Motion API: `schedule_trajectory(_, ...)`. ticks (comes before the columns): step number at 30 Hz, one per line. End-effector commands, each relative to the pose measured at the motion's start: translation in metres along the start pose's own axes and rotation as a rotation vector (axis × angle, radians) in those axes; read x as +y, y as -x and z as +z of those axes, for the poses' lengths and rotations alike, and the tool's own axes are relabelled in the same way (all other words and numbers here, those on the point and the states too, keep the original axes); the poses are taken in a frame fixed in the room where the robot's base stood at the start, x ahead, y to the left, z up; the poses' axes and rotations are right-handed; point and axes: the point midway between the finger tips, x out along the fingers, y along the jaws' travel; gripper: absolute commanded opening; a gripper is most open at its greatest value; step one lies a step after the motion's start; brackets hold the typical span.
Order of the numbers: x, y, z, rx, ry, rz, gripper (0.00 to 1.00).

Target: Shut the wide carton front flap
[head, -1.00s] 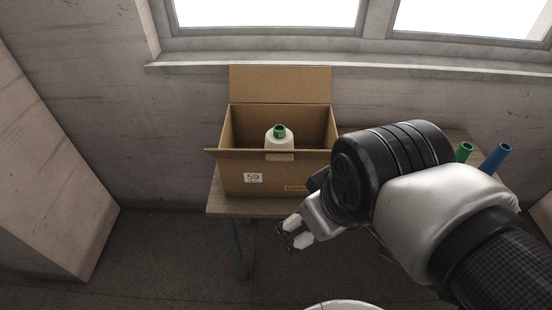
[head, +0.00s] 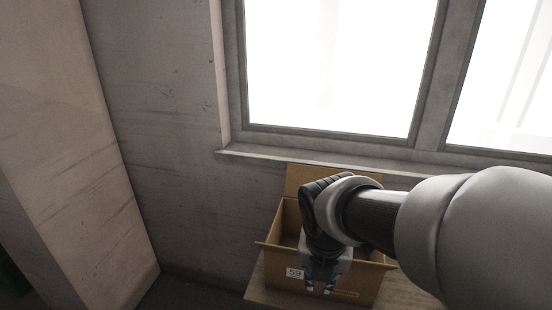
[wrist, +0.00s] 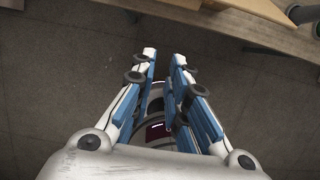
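The brown wide carton (head: 281,277), with a white label "59", stands on a wooden table. Its back flap (head: 296,178) stands up behind the opening. Its front flap (head: 268,246) sticks outward along the near top edge; my arm covers its middle. My gripper (head: 319,288) points down in front of the carton's front face, just below the flap; I cannot tell if it touches. In the wrist view my gripper (wrist: 166,58) has its fingers apart with nothing between them. The white bottle inside the carton is hidden behind my arm.
The table (head: 258,290) extends right under my arm; its edge shows in the wrist view (wrist: 240,33). A window sill (head: 260,153) and wall lie behind the carton. A tall pale panel (head: 60,150) stands at the left. The floor between is clear.

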Motion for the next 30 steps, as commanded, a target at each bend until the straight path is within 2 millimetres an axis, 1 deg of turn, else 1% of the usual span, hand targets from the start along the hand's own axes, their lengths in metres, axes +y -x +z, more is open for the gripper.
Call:
schedule_trajectory(1, 0.0, -0.005, 0.0, 0.001, 0.007, -0.001, 0.09)
schedule_trajectory(5, -0.001, -0.023, -0.001, 0.003, 0.006, -0.002, 0.0)
schedule_trajectory(12, -0.001, -0.076, -0.002, 0.003, 0.004, -0.002, 0.0)
schedule_trajectory(17, -0.001, -0.107, -0.002, 0.003, 0.003, -0.002, 0.0)
schedule_trajectory(18, 0.0, -0.1, 0.009, -0.004, 0.001, 0.0, 0.0)
schedule_trajectory(22, 0.0, -0.091, 0.026, -0.003, 0.0, 0.0, 0.0)
schedule_trajectory(25, 0.0, -0.088, 0.034, -0.001, 0.003, 0.0, 0.0)
schedule_trajectory(30, 0.0, -0.086, 0.038, 0.0, 0.002, 0.0, 0.0)
